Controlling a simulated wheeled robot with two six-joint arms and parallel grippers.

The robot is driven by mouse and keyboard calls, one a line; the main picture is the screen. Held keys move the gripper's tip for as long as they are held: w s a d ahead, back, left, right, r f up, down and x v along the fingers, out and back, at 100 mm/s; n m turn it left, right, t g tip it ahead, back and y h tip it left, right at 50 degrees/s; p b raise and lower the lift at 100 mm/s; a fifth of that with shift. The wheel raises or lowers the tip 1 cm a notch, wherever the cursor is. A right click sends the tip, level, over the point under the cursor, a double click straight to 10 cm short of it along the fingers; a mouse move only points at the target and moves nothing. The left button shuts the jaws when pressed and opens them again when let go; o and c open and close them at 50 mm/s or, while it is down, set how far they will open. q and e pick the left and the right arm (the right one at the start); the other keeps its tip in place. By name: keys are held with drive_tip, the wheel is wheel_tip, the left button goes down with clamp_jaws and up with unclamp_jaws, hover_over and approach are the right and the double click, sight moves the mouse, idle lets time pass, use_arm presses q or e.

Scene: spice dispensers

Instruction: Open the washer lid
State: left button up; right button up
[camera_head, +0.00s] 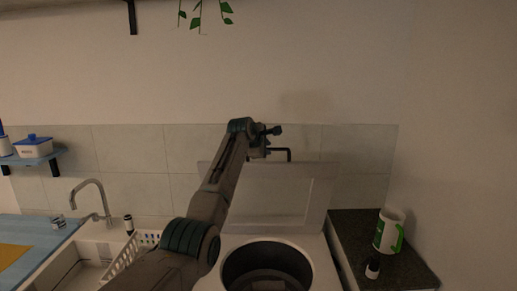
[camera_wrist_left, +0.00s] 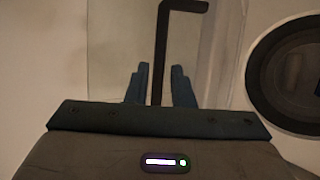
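The washer lid (camera_head: 275,202) is a pale panel standing raised, leaning back near the tiled wall. The round dark drum opening (camera_head: 267,268) below it is uncovered. A black bent handle (camera_head: 289,153) shows at the lid's top edge. My left gripper (camera_head: 268,141) is at this handle, with its fingers apart. In the left wrist view, the handle (camera_wrist_left: 159,55) runs between the two blue fingertips (camera_wrist_left: 160,84), with a small gap visible on each side. Whether the fingers touch it at depth is unclear. My right gripper is not in view.
A sink with a faucet (camera_head: 98,195) and a white rack (camera_head: 128,252) are on the left. A plant (camera_head: 205,14) hangs above.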

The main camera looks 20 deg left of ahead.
use_arm(q)
drive_tip(key=b+v, duration=0.3)
drive_tip(key=v, duration=0.4)
drive_tip(key=shift+f, duration=0.1)
